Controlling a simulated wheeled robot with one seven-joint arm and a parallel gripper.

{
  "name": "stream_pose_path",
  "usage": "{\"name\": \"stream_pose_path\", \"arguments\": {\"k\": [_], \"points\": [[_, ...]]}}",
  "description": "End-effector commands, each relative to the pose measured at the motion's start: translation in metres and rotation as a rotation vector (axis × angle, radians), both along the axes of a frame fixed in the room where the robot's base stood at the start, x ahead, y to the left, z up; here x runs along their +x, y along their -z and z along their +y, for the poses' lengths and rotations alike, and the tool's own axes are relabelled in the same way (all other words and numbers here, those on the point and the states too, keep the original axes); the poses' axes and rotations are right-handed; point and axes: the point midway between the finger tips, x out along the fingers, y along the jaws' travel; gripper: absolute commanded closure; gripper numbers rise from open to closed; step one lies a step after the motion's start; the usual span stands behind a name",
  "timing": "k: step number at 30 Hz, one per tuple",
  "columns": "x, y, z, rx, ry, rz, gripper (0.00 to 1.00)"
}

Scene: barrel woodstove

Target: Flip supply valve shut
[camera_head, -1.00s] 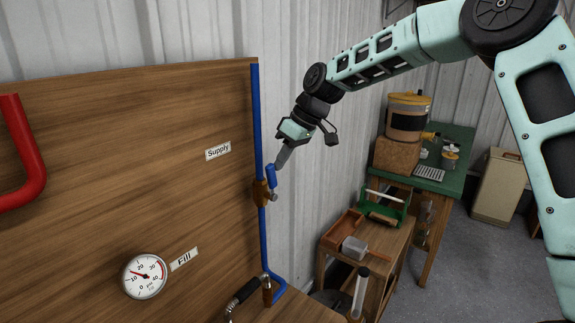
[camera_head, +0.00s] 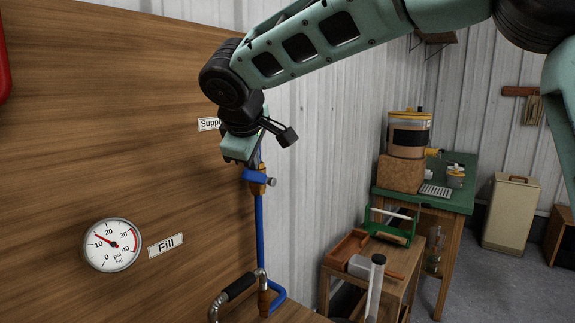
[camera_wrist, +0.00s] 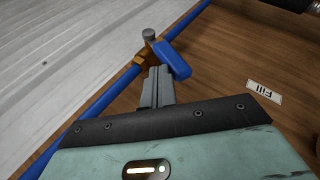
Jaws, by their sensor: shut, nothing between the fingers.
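The supply valve has a brass body (camera_head: 257,188) on a vertical blue pipe (camera_head: 259,230) at the board's right edge. Its blue lever (camera_head: 257,177) lies across the pipe; in the wrist view the lever (camera_wrist: 172,60) also points crosswise, toward the board's middle. My gripper (camera_head: 258,156) is shut and empty, just above the valve. In the wrist view its closed fingers (camera_wrist: 157,76) end close beside the lever and brass body; I cannot tell whether they touch. The Supply label (camera_head: 208,124) is partly hidden by my wrist.
A pressure gauge (camera_head: 112,245) and a Fill label (camera_head: 166,246) are on the board, left of the pipe. A black-handled fitting (camera_head: 238,289) sits below the supply valve. A cart (camera_head: 375,278) with tools and a green bench (camera_head: 425,197) stand to the right.

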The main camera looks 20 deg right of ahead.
Motion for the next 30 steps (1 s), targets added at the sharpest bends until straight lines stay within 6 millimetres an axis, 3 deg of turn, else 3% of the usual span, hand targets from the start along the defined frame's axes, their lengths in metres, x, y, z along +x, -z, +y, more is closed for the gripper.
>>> {"name": "stream_pose_path", "arguments": {"k": [1, 9, 30], "points": [[-0.003, 0.016, 0.005, -0.036, -0.005, -0.027, 1.0], [-0.01, 0.032, 0.015, -0.209, -0.003, -0.151, 1.0], [-0.015, 0.045, 0.021, -0.265, 0.0, -0.189, 1.0]]}}
